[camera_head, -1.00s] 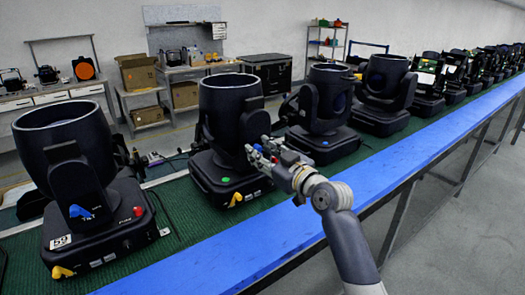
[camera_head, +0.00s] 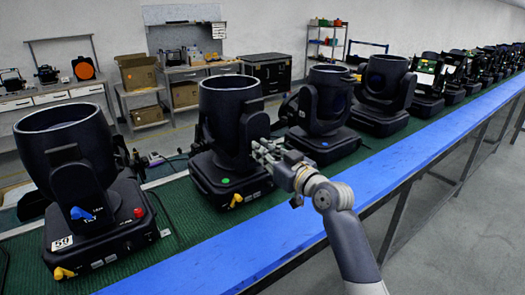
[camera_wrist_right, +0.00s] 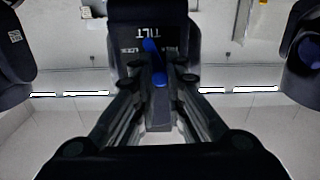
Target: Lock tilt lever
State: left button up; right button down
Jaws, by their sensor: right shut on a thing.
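A black moving-head light (camera_head: 222,120) stands on the green conveyor, second from the left, its wide barrel open at the top. Its blue tilt lever (camera_wrist_right: 155,62) shows in the right wrist view, below the white TILT lettering on the black yoke arm. My right gripper (camera_head: 262,150) is at the right side of this light's yoke and hides the lever in the head view. In the right wrist view its fingers (camera_wrist_right: 159,82) come together on either side of the lever's lower end, shut on it. My left gripper is out of view.
A nearer light (camera_head: 72,165) with a blue lever stands at left. Further lights (camera_head: 322,105) line the belt to the right. The blue rail (camera_head: 270,215) runs along the front edge under my right arm. Workbenches and boxes stand behind. The floor at right is clear.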

jog(key=shift+w+d+f+m+p, duration=0.1)
jog(key=shift+w+d+m+p, duration=0.35)
jog(key=shift+m, duration=1.2)
jog(key=shift+w+d+f+m+p, duration=0.15)
jog(key=shift+m+p, duration=0.55)
jog(key=shift+m, duration=0.9)
jog(key=shift+w+d+f+m+p, duration=0.15)
jog(key=shift+d+m+p, duration=0.35)
jog(key=shift+m, duration=1.15)
jog(key=shift+a, duration=0.1)
jog(key=c, duration=1.6)
grip_release()
jog(key=shift+r, duration=0.1)
